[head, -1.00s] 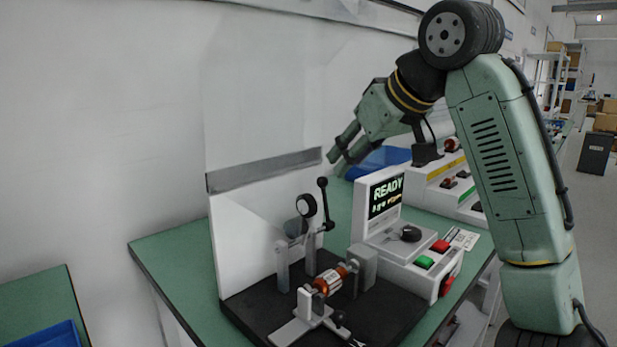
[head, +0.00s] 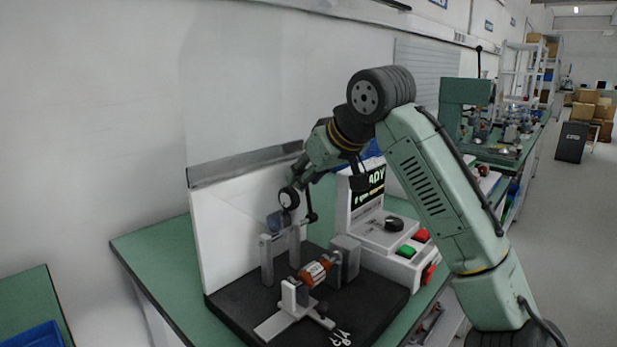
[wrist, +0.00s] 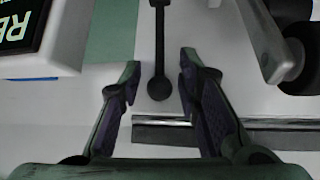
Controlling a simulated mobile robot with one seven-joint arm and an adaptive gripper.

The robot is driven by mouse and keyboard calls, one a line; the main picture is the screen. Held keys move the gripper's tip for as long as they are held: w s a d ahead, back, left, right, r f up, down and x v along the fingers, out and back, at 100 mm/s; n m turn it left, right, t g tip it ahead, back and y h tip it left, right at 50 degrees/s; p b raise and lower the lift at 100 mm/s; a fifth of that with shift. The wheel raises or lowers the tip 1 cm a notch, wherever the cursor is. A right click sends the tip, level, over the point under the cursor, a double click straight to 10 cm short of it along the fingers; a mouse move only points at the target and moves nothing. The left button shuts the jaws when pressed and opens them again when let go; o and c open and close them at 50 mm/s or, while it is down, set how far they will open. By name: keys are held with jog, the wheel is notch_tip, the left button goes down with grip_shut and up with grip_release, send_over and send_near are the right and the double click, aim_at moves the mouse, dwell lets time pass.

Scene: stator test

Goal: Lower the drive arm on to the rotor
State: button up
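The rotor (head: 315,272), with copper-coloured windings, lies across its supports on the black base of the test stand. The drive arm stands raised behind it, with a black-rimmed wheel (head: 289,199) and a thin black lever (head: 309,203). In the wrist view the lever's ball knob (wrist: 159,89) lies between the two fingers of my gripper (wrist: 159,78), with gaps on both sides. The wheel also shows there at the right (wrist: 300,60). My gripper (head: 296,180) is open at the lever's upper end and hides the knob in the head view.
A control box with a lit screen (head: 367,188), a green button (head: 407,251) and a red button (head: 421,235) stands right of the stand, close to my gripper. A white panel (head: 236,225) rises behind the stand. A blue bin (head: 35,337) is at lower left.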

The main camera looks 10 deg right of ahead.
jog(key=shift+c, duration=0.3)
grip_shut()
dwell(0.4)
